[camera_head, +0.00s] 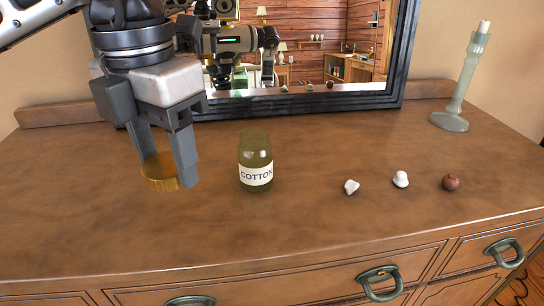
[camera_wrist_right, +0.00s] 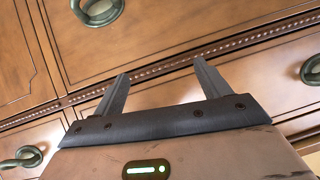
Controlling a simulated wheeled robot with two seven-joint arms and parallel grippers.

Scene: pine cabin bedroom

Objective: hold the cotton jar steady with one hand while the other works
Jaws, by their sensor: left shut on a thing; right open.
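The cotton jar (camera_head: 256,162) is olive-green glass with a white COTTON label. It stands upright on the dresser top, left of the middle of the head view, and no gripper touches it. My left gripper (camera_head: 166,168) is shut on a round amber-gold lid (camera_head: 160,172), just left of the jar; I cannot tell whether the lid touches the wood. Two white tufts, one (camera_head: 351,187) and another (camera_head: 401,179), and a brown ball (camera_head: 450,183) lie to the right of the jar. My right gripper (camera_wrist_right: 161,82) is open and empty in the right wrist view, in front of the drawer fronts.
The wooden dresser top (camera_head: 300,225) is clear in front of the jar. A dark-framed mirror (camera_head: 300,102) stands at the back and reflects the room. A pale green candlestick (camera_head: 462,85) stands at the right rear. Drawers with green handles (camera_head: 380,280) line the front.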

